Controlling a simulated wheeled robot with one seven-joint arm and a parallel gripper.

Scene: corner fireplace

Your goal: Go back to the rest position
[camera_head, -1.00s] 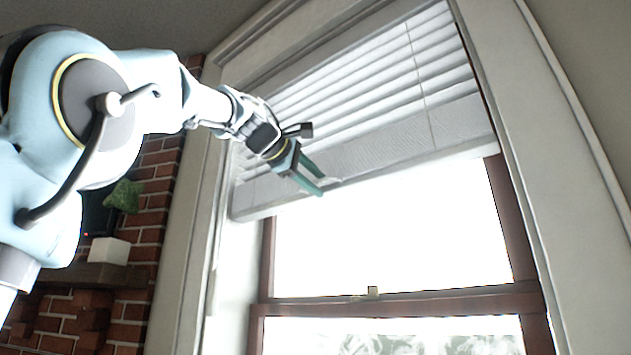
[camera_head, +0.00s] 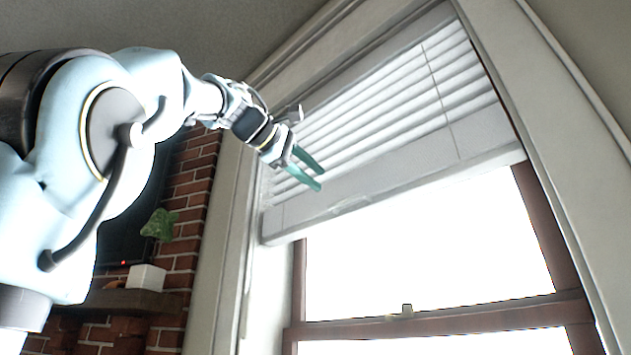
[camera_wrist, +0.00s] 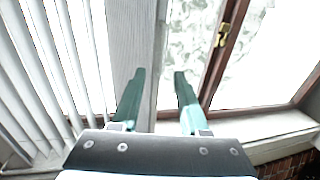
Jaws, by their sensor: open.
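My gripper (camera_head: 316,173) has two green fingers, held apart and empty, in front of the window blind (camera_head: 400,120) in the head view. My arm reaches to it from the left. In the wrist view my gripper (camera_wrist: 157,92) also shows open, with nothing between its fingers. The blind's slats (camera_wrist: 50,70) fill the left of that view, and its bottom rail (camera_wrist: 135,40) runs behind the fingers. I cannot tell whether the fingers touch the blind.
The window frame (camera_head: 440,318) lies below the blind, with bright glass (camera_head: 420,250) between. A brick fireplace (camera_head: 185,200) with a mantel (camera_head: 130,300), a white pot (camera_head: 147,277) and a plant (camera_head: 159,225) stands at the left. A sill (camera_wrist: 270,125) shows in the wrist view.

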